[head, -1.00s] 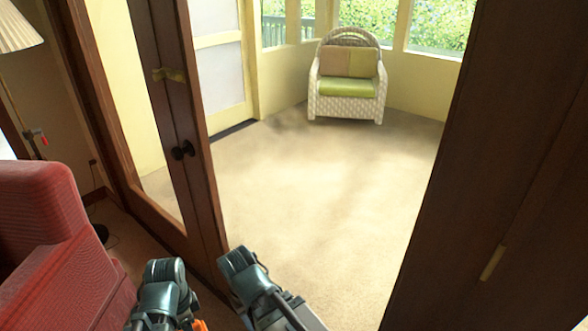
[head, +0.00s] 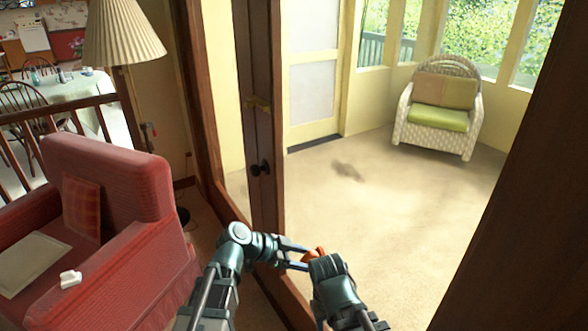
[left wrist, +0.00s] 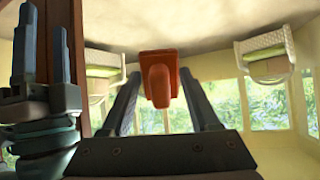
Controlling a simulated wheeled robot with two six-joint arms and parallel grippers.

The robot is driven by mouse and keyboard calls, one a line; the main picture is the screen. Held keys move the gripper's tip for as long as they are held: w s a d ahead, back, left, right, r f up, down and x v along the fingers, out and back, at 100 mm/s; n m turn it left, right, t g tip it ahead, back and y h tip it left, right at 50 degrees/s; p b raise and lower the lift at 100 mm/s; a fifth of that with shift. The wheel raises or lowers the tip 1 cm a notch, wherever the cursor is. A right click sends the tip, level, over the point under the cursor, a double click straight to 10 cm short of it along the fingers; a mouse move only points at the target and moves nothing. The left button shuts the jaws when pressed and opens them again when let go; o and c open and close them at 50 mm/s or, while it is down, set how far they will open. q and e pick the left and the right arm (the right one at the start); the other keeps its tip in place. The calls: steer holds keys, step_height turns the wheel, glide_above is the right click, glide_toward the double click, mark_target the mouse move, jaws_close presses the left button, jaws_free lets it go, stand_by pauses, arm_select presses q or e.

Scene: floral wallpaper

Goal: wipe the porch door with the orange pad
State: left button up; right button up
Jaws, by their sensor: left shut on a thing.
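The orange pad (head: 317,253) is in my left gripper (head: 293,256), just beyond its fingertips in the head view. The left wrist view shows the orange pad (left wrist: 158,78) between my left fingers, its broad face outward. A brown wooden door (head: 262,120) with a dark knob stands at the porch opening, left of the pad. I cannot tell whether the pad touches it. My right gripper (left wrist: 43,55) shows in the left wrist view with its fingers apart and empty; in the head view its fingertips are hidden behind its own arm, close to the pad.
A red armchair (head: 120,220) stands at left, beside a lamp (head: 120,35). A dark wood panel (head: 520,230) fills the right side. Beyond the opening, the porch floor (head: 400,210) is clear up to a white wicker chair (head: 440,108) and a pale yellow door (head: 315,85).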

arm_select(q)
steer(key=w+a+r+n+t+h+p, duration=0.25)
steer(key=w+r, duration=0.25)
steer(key=r, duration=0.5)
steer(key=w+a+r+n+t+h+p, duration=0.15)
steer(key=w+r+t+p, duration=0.25)
steer(key=r, duration=0.6)
steer(key=shift+m, duration=0.5)
steer(key=shift+x, duration=2.9)
arm_select(e)
step_height(320, 180, up, 8)
steer(key=shift+f, duration=0.25)
arm_select(q)
steer(key=shift+x, duration=1)
steer(key=shift+a+r, duration=0.1)
steer(key=shift+r, duration=0.05)
steer(key=shift+s+d, duration=0.5)
steer(key=shift+s, duration=0.25)
steer(key=shift+s+d, duration=0.45)
steer(key=shift+s, duration=0.25)
steer(key=shift+s+d, duration=1.15)
steer(key=shift+s, duration=0.25)
steer(key=shift+s+d, duration=1.1)
steer(key=shift+s, duration=0.25)
